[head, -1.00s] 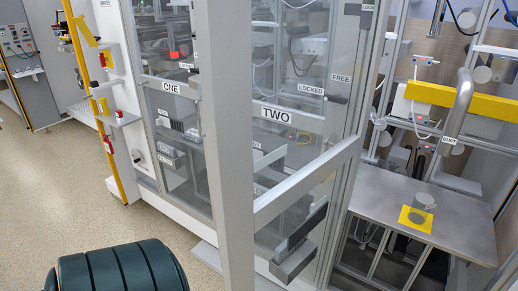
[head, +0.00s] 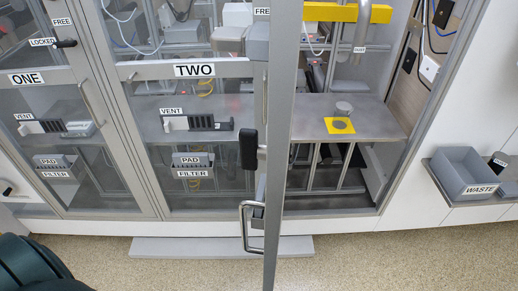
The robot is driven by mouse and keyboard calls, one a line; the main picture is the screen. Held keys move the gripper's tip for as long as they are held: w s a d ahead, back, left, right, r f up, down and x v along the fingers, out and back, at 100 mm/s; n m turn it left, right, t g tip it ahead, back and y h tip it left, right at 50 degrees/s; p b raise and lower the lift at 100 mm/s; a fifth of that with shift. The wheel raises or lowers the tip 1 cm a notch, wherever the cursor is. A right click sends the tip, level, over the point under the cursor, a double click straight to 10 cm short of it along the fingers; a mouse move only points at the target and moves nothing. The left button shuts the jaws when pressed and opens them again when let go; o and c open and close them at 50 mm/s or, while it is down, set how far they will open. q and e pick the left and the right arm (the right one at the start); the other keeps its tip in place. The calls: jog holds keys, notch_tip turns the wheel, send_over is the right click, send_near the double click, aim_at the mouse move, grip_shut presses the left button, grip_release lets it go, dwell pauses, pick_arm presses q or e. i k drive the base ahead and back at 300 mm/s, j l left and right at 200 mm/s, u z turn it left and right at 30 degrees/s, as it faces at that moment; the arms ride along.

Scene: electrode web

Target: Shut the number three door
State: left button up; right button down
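A door with a grey metal frame (head: 285,120) stands swung out towards me, almost edge-on, right of the door labelled TWO (head: 201,71). No number shows on it; by its position I take it as the number three door. It carries a silver bar handle (head: 246,226) and a black latch piece (head: 248,150) on its left side. Right of its edge I see the bay with a grey bench (head: 370,115). Neither of my grippers is in view.
Door ONE (head: 26,79) and door TWO look shut. A low grey step (head: 200,248) lies on the floor in front. A dark green ribbed object (head: 30,265) is at lower left. A grey WASTE bin (head: 463,175) is at the right. Speckled floor (head: 400,262) is clear at lower right.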

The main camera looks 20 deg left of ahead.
aim_at(276, 42)
jog(key=i+j, duration=0.1)
jog(key=j, duration=0.3)
jog(key=i+j+z, duration=0.1)
jog(key=j, duration=0.25)
jog(key=i+j, duration=0.1)
jog(key=j, duration=0.3)
jog(key=k+j, duration=0.45)
jog(key=k+j+u, duration=0.1)
jog(key=k+j, duration=0.3)
jog(key=j, duration=0.2)
jog(key=k+j, duration=0.4)
jog(key=j, duration=0.15)
jog(key=k+j, duration=0.4)
jog(key=j, duration=0.15)
jog(key=k+l+u, duration=0.05)
